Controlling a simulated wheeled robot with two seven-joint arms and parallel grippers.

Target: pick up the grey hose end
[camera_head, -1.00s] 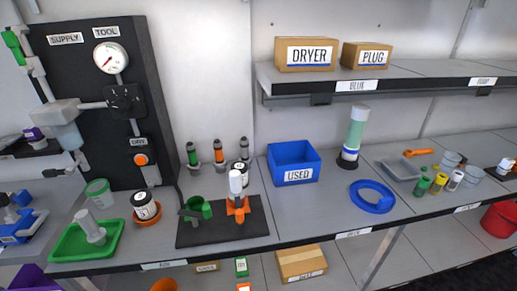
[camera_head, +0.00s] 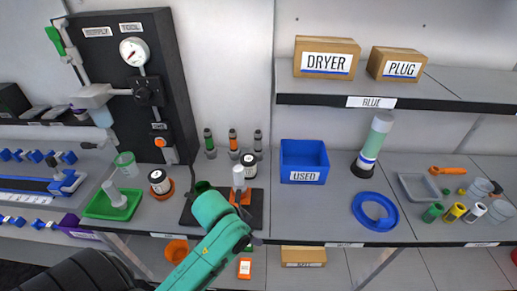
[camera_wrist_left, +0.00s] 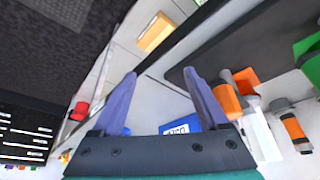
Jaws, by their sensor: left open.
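The grey hose end (camera_head: 258,140) stands upright at the back of the bench, by the wall, right of the green hose end (camera_head: 209,143) and the orange hose end (camera_head: 233,143). A black-lidded white jar stands just in front of it. I cannot make it out surely in the left wrist view. My teal left arm reaches in over the front of the bench; its gripper (camera_head: 256,240) is small and partly hidden there, in front of and below the hose ends. In the left wrist view the gripper (camera_wrist_left: 160,78) is open, with nothing between its fingers. My right gripper is not in view.
A dark mat (camera_head: 256,212) carries an orange fixture with a white bottle, close to my left arm. A black-lidded jar (camera_head: 248,160) stands behind it. The blue USED bin (camera_head: 304,162) is to the right. The black supply panel (camera_head: 175,70) rises at the left.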

